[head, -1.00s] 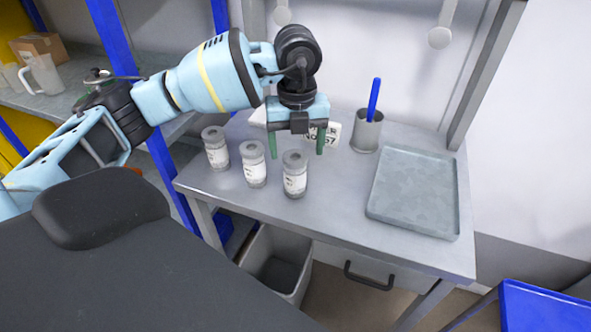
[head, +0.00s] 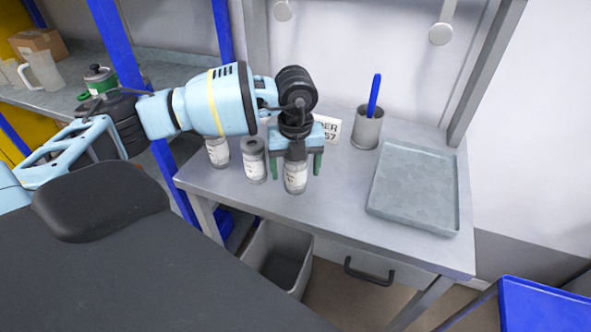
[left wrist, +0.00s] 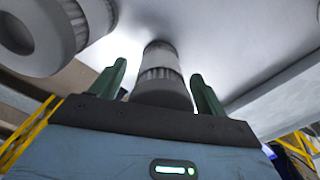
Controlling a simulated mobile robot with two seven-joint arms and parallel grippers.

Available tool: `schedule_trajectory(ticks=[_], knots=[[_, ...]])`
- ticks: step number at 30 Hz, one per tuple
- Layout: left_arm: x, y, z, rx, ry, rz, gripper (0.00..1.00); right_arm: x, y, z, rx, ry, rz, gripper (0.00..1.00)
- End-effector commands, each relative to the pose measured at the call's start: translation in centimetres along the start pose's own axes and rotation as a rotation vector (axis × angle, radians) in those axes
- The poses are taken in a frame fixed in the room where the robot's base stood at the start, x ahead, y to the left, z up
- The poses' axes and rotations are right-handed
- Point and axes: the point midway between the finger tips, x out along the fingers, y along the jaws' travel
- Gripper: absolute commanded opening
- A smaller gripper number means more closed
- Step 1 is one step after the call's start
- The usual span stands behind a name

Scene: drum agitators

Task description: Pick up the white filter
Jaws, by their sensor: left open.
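Three like canisters with grey caps and white labelled bodies, which I take to be the filters, stand upright in a row on the grey table. They are the left canister (head: 218,154), the middle canister (head: 254,163) and the right canister (head: 296,182). My left gripper (head: 298,168) is open above the right canister, with its green fingers on either side of it. In the left wrist view the right canister (left wrist: 160,62) lies between the spread fingers, with gaps visible on both sides. The gripper partly hides its cap in the head view. My right gripper is not in view.
A grey tray (head: 415,192) lies on the table's right side. A grey cup (head: 366,130) with a blue stick stands at the back, beside a white sign (head: 329,128). A bin (head: 279,262) is below the table. The front right of the table is clear.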

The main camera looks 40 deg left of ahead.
Motion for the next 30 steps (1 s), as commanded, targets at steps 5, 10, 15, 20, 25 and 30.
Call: schedule_trajectory(ticks=[5,10,15,20,25,30], knots=[[0.0,0.0,0.0,0.000,0.000,0.000,0.71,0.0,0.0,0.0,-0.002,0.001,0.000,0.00],[-0.1,0.0,0.0,0.000,0.000,0.000,0.48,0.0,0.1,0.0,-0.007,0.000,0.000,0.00],[-0.1,0.0,0.0,0.000,0.000,0.000,0.26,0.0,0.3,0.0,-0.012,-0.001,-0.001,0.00],[-0.1,0.0,0.0,0.000,0.000,0.000,0.26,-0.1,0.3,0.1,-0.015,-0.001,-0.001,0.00],[-0.3,0.0,0.0,0.000,-0.001,0.000,0.26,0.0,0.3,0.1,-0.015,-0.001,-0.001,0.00],[-1.6,-0.1,0.0,0.000,-0.001,-0.003,0.26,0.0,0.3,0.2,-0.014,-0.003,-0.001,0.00]])
